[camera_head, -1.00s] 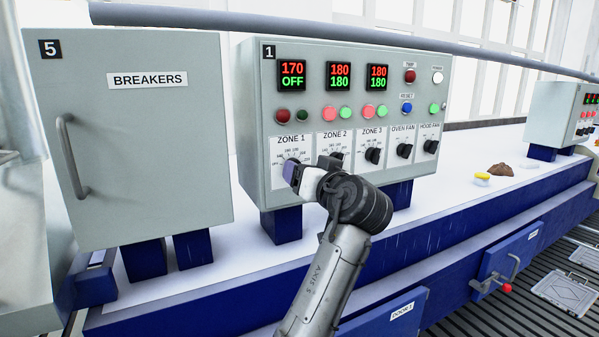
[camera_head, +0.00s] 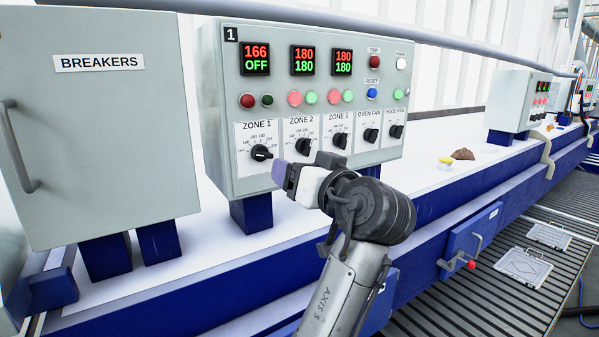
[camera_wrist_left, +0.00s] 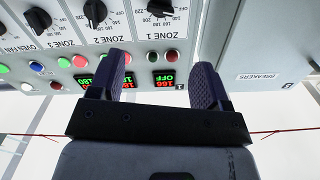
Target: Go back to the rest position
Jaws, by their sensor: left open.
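My left gripper (camera_head: 284,174) is in front of the lower part of control panel 1 (camera_head: 228,135), just right of and below the Zone 1 knob (camera_head: 261,153). In the left wrist view its two dark fingers (camera_wrist_left: 160,72) stand wide apart with nothing between them. The panel shows upside down beyond them, with a gap I cannot measure. The Zone 1 display (camera_head: 256,59) reads 166 over OFF. The Zone 2 display (camera_head: 303,60) and Zone 3 display (camera_head: 342,62) read 180 over 180. My right gripper is not in view.
The breakers cabinet (camera_head: 97,130) with a handle stands at the left. A white bench top (camera_head: 200,258) runs under the panel. A brown lump (camera_head: 462,154) and a yellow item (camera_head: 444,161) lie on it at the right. A drawer (camera_head: 470,240) with a red-tipped handle is below.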

